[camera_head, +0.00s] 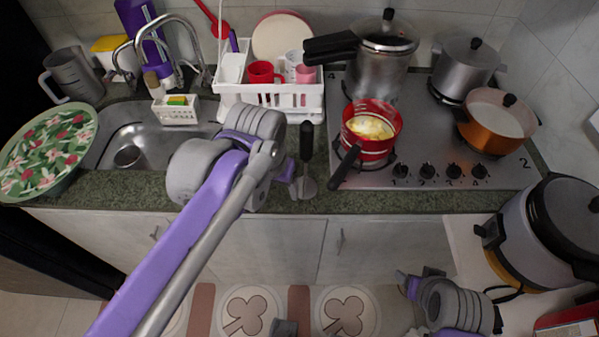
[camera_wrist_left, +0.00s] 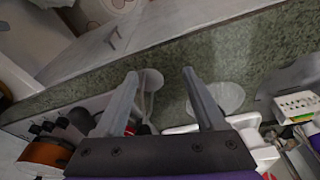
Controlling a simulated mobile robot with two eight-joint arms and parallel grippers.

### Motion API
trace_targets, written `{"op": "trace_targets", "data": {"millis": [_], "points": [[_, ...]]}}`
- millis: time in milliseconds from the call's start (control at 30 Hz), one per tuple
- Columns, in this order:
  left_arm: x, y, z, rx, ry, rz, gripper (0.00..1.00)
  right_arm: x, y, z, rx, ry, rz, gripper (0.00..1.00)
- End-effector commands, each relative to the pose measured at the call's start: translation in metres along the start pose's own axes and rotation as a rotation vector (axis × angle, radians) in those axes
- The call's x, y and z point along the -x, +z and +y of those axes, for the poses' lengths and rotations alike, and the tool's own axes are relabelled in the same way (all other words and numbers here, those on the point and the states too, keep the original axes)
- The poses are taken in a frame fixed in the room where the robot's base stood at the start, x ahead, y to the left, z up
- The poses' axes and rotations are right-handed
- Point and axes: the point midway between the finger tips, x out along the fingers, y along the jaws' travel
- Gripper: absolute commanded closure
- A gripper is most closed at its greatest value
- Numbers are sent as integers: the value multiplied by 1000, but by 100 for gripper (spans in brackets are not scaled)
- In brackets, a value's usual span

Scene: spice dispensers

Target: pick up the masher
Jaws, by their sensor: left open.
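The masher has a black upright handle (camera_head: 307,142) and a grey head (camera_head: 304,188) on the green counter, left of the stove, near the counter's front edge. My left gripper (camera_head: 288,174) is just left of it in the head view, partly hidden behind its own wrist. In the left wrist view the two fingers (camera_wrist_left: 160,74) are spread, with nothing gripped. The masher's pale head (camera_wrist_left: 150,80) shows between them, closer to the left finger, its handle partly covered by that finger. My right gripper (camera_head: 412,287) is low at the right, away from the counter; its fingers are unclear.
A white dish rack (camera_head: 268,98) with cups stands behind the masher. A red pot (camera_head: 372,130) on the stove (camera_head: 430,150) has its black handle reaching toward the masher. The sink (camera_head: 150,135) lies to the left. A pale round thing (camera_wrist_left: 225,97) shows beside the right finger.

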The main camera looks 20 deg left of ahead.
Motion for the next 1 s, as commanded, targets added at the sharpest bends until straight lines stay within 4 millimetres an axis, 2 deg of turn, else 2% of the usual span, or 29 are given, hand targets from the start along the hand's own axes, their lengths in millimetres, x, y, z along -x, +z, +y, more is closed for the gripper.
{"op": "trace_targets", "data": {"millis": [33, 100, 200, 333, 467, 700, 1000], "points": [[43, -32, 9, -6, 0, -33, 28, 20, -20, 0, 0, 0, 15, 32], [78, -56, 17, -7, -4, -85, 28, 33, -33, 0, 0, 0, 26, 32], [112, -79, 26, -9, -10, -140, 28, 44, -46, 0, 0, 0, 39, 32], [137, -94, 33, -9, -17, -180, 28, 51, -54, 0, 0, 0, 48, 32], [131, -92, 34, -9, -19, -191, 28, 49, -52, 0, 0, 0, 45, 32], [94, -86, 33, -8, -19, -191, 28, 46, -48, 0, 0, 0, 41, 32], [68, -83, 35, -9, -18, -189, 28, 46, -48, 0, 0, 0, 42, 32]]}}
